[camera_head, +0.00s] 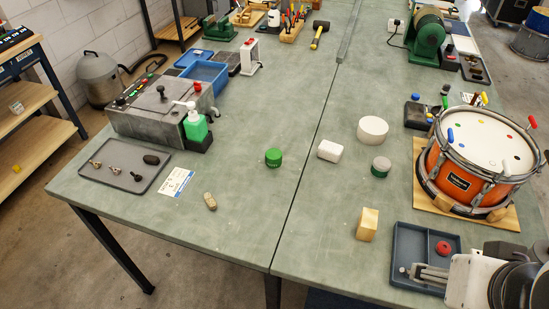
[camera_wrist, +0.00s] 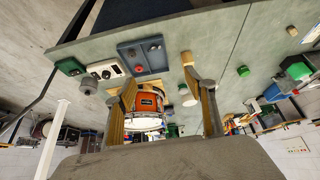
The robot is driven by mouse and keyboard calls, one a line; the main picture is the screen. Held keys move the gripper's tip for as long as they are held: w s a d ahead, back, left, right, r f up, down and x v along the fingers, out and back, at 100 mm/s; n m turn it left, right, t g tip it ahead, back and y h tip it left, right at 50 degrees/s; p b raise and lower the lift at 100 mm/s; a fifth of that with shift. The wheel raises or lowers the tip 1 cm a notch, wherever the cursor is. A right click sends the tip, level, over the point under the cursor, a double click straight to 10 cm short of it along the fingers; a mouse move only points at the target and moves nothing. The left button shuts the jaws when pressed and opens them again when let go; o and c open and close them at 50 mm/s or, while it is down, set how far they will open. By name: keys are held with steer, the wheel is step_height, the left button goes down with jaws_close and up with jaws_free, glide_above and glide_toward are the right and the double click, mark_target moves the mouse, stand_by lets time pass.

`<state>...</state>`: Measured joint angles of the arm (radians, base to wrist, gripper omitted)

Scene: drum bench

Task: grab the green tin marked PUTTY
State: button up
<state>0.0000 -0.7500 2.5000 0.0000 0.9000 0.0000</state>
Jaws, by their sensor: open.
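A small round green tin (camera_head: 273,157) stands alone on the bench, left of the seam, in the head view; any lettering on it is too small to read. A green tin also shows in the wrist view (camera_wrist: 243,71), right of my fingers. A second tin (camera_head: 380,167), with a grey-white top and green side, stands right of the seam. My gripper (camera_head: 424,273) is at the lower right, over or near the blue-grey tray, far from the green tin. In the wrist view my gripper (camera_wrist: 167,88) is open with its fingers apart and nothing between them.
An orange drum (camera_head: 462,178) is at right. The blue-grey tray (camera_head: 408,241) holds a red piece. Bench around the green tin is clear.

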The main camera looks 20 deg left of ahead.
steer(key=w+a+f+n+t+y, duration=0.1)
steer(key=w+a+n, duration=0.15)
steer(key=w, duration=0.75)
steer(key=w+a+f+n+t, duration=0.15)
steer(key=w+a, duration=0.25)
steer(key=w, duration=0.5)
steer(key=w+a+f+n+t+y, duration=0.1)
steer(key=w+a+f+t, duration=0.15)
steer(key=w, duration=0.75)
steer(key=n+g+y, duration=0.2)
steer(key=n+y, duration=0.3)
steer(key=y, duration=0.3)
glide_toward(279, 159)
steer(key=x, duration=0.4)
steer(key=shift+w+a+f, duration=0.15)
steer(key=shift+f, duration=0.05)
